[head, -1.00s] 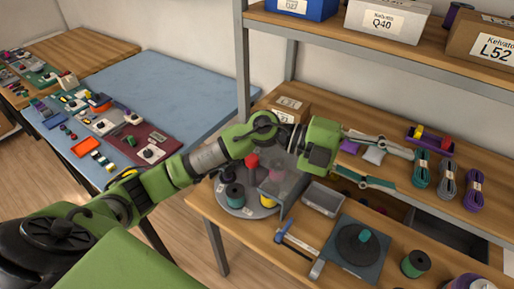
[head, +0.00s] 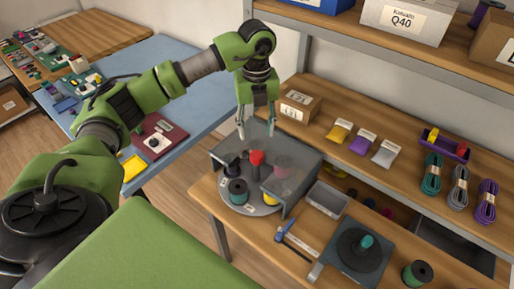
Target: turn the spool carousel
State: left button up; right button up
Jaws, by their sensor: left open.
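The spool carousel (head: 258,210) is a round grey turntable on the wooden bench, partly under a smoky see-through cover (head: 302,163). A teal spool (head: 238,190) stands at its open front. A red knob (head: 257,158) rises near its middle. A yellow spool (head: 270,199) and a pinkish spool (head: 282,174) show at the right, the pinkish one through the cover. A dark spool (head: 230,167) is at the back left. My left gripper (head: 256,134) points down with fingers apart and empty, above the carousel's back and the red knob. My right gripper is out of view.
A grey tray (head: 327,199) and a hammer-like tool (head: 291,231) lie right of the carousel, by a dark braiding disc (head: 358,246). A cardboard box (head: 299,107) stands on the shelf behind. Cord bundles (head: 458,187) lie at the right.

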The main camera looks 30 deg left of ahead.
aim_at(257, 154)
pick_arm(q)
notch_tip(257, 154, down, 10)
jog(key=shift+r+p, duration=0.2)
jog(key=shift+p, duration=1.05)
grip_shut()
